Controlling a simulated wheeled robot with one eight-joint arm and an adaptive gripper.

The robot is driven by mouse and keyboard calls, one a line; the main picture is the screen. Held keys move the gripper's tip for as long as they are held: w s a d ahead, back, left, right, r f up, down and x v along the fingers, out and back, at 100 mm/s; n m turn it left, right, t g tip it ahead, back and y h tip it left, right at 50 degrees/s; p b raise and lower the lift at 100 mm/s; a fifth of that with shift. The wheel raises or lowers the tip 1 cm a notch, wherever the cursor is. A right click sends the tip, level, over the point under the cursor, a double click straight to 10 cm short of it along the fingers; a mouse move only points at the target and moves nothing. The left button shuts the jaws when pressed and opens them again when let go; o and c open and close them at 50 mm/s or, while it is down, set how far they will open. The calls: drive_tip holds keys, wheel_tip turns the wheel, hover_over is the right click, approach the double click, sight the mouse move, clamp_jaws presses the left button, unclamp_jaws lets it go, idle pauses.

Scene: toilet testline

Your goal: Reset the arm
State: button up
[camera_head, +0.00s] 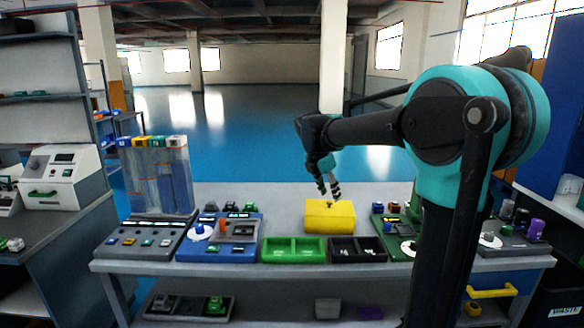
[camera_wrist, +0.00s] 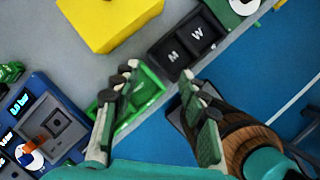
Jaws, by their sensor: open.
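My arm reaches in from the right in the head view, with its teal and black links above the table. My gripper (camera_head: 329,186) hangs pointing down, just above the yellow box (camera_head: 329,222) on the table. In the wrist view, my gripper (camera_wrist: 158,105) has its two fingers spread wide apart with nothing between them. The green tray (camera_wrist: 143,95) shows beyond and between the fingers. The yellow box also shows at the top of the wrist view (camera_wrist: 110,20).
The grey table (camera_head: 290,193) holds a green tray (camera_head: 293,250), a black tray (camera_head: 357,249), a blue station (camera_head: 222,245) and a clear dispenser (camera_head: 157,178). A green station (camera_head: 393,230) stands to the right, partly behind my arm. A blue floor lies open behind the table.

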drive_tip(key=s+d+f+m+y, duration=0.1)
drive_tip(key=s+d+f+m, duration=0.2)
drive_tip(key=s+f+m, duration=0.8)
drive_tip(key=s+d+f+m+t+y, duration=0.1)
drive_tip(key=s+d+f+m, duration=0.3)
drive_tip(key=s+f+m, duration=0.7)
drive_tip(key=s+m+y, duration=0.1)
drive_tip(key=s+m, duration=0.2)
drive_tip(key=s, duration=0.2)
drive_tip(key=shift+f, duration=0.15)
